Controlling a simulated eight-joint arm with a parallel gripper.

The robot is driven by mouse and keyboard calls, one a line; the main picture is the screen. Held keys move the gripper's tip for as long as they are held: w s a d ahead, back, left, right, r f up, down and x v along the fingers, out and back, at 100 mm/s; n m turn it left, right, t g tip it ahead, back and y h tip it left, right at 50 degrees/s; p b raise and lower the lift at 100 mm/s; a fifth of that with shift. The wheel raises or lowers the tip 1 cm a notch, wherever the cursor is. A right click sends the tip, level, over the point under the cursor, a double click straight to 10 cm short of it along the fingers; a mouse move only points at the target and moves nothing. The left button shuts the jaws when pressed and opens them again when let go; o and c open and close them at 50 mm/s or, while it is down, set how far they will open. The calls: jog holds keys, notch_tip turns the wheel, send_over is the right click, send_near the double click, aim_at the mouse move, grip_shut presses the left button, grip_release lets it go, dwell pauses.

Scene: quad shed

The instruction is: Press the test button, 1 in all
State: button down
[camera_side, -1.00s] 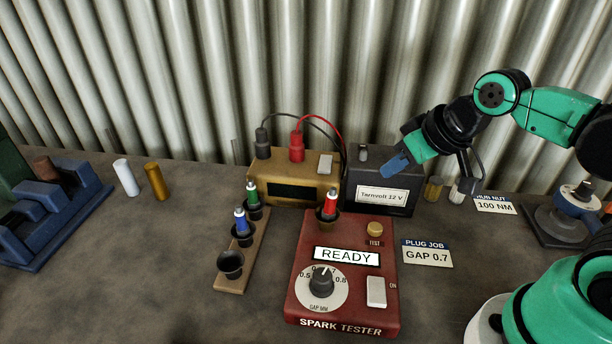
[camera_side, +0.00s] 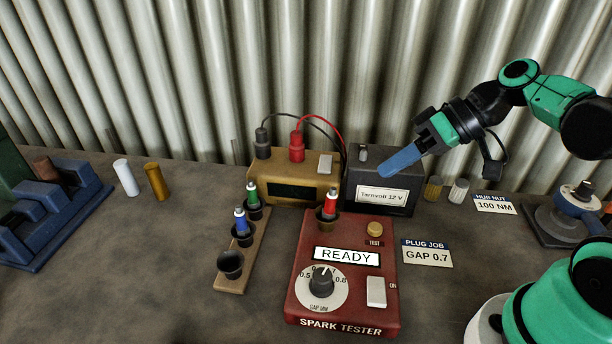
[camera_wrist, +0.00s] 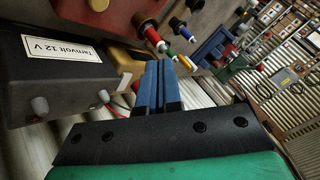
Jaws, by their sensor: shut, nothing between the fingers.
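The red spark tester (camera_side: 343,310) stands on the bench in the side view, its screen (camera_side: 346,256) reading READY. Its round yellow test button (camera_side: 375,229) is at the upper right of the panel, above the word TEST. A red-topped plug (camera_side: 330,203) stands in the tester's socket. My gripper (camera_side: 386,172) is shut and empty, with its blue fingers in front of the dark Tarnvolt 12 V box, above and behind the test button and apart from it. The blue fingers (camera_wrist: 159,85) also show closed together in the wrist view.
The Tarnvolt box (camera_side: 381,208) and a brass-coloured meter (camera_side: 290,187) with leads stand behind the tester. A wooden rack (camera_side: 242,262) with green and blue plugs is to its left. A PLUG JOB card (camera_side: 427,254) reading GAP 0.7 lies to its right.

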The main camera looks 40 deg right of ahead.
aim_at(381, 228)
jog(key=shift+f, duration=4.25)
jog(key=shift+r, duration=2.5)
